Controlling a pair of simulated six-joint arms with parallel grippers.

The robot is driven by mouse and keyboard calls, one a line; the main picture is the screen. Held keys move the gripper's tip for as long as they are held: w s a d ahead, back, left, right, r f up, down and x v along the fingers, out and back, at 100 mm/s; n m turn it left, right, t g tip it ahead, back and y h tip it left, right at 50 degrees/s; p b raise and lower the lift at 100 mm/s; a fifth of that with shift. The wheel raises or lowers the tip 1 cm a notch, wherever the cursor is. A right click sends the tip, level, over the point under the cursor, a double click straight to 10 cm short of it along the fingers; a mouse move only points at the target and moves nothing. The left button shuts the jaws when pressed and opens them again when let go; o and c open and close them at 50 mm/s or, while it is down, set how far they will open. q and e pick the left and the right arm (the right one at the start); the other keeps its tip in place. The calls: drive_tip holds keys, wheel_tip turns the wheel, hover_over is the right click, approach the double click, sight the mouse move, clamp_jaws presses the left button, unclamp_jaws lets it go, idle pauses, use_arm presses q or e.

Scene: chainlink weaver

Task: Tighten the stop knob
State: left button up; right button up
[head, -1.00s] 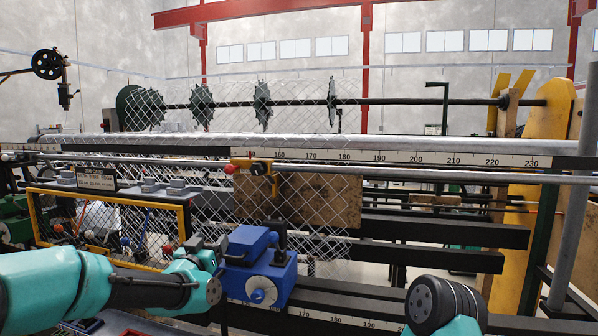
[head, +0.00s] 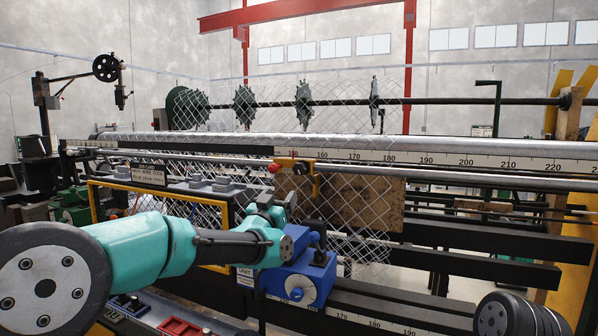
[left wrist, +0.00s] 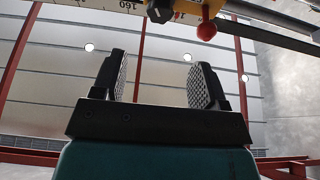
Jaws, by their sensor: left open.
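A yellow stop bracket (head: 316,182) sits on the long horizontal rail, in front of a brown board. It carries a dark knob with an orange part (head: 301,168) and a red ball (head: 273,168) at its left. In the left wrist view the red ball (left wrist: 206,30) and the dark knob (left wrist: 159,13) show at the top, beyond the fingertips. My left gripper (head: 284,203) is below and slightly left of the bracket, apart from it. Its two ridged fingers (left wrist: 158,80) are open with nothing between them. My right gripper is out of view; only a rounded arm part shows at lower right.
Chain-link mesh (head: 345,225) hangs behind the bracket. A numbered scale (head: 450,160) runs along the machine. A yellow-framed panel (head: 226,200) lies to the left, behind my left arm.

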sight(297, 172)
use_arm(q)
drive_tip(key=x, duration=1.4)
drive_tip(key=shift+w, duration=0.15)
drive_tip(key=shift+c, duration=0.3)
drive_tip(key=c, duration=0.9)
drive_tip(key=shift+o, duration=0.2)
drive_tip(key=shift+m, duration=0.4)
drive_tip(key=shift+m+g+h, duration=0.65)
drive_tip(key=shift+m+h, duration=0.25)
drive_tip(key=shift+m, duration=0.95)
drive_tip(key=shift+m+g+h, duration=0.65)
drive_tip(key=shift+m+h, duration=0.25)
drive_tip(key=shift+m, duration=0.95)
